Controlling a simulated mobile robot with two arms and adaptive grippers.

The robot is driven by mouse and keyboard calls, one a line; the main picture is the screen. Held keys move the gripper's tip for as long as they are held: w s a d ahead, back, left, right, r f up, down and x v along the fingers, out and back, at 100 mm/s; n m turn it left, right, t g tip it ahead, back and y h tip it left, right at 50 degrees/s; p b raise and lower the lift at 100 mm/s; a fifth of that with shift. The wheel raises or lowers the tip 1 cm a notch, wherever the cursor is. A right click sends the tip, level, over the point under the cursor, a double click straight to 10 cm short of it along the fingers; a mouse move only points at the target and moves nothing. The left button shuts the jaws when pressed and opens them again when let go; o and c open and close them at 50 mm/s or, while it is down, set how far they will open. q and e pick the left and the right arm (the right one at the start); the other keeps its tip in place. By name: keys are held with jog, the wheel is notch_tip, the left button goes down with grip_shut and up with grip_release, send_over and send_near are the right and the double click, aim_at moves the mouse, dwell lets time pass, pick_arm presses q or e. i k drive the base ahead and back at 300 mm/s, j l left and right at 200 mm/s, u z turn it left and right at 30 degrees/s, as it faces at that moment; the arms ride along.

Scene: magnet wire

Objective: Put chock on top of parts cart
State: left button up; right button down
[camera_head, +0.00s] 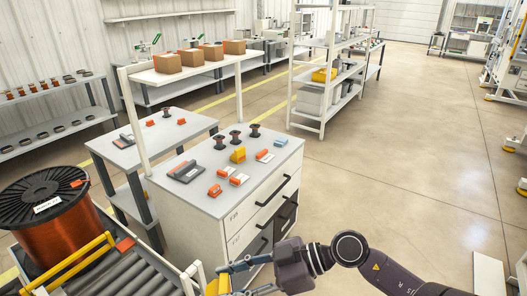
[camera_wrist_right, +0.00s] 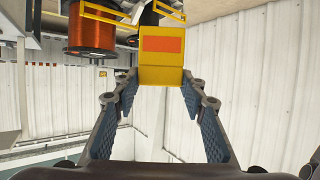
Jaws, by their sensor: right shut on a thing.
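A yellow chock with an orange patch (camera_wrist_right: 162,62) is between the fingertips of my right gripper (camera_wrist_right: 160,88) in the wrist view. In the head view the right gripper (camera_head: 227,281) is low, in front of the parts cart, and the chock (camera_head: 213,286) shows partly at its fingertips. The parts cart (camera_head: 207,209) is a white cabinet with dark drawer handles and a grey top. The gripper is below the level of that top and apart from it. My left gripper is not in view.
A roller conveyor (camera_head: 128,272) with a yellow rail and a large copper wire spool (camera_head: 57,237) stand at left. Floor at right is clear.

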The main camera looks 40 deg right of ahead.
aim_at(255, 147)
jog(key=i+l, duration=0.15)
jog(key=l, duration=0.25)
jog(key=i+l, duration=0.1)
jog(key=l, duration=0.3)
jog(key=i+l, duration=0.15)
jog(key=l, duration=0.2)
jog(key=i+l, duration=0.15)
jog(key=l, duration=0.25)
jog(key=i+l, duration=0.1)
jog(key=l, duration=0.3)
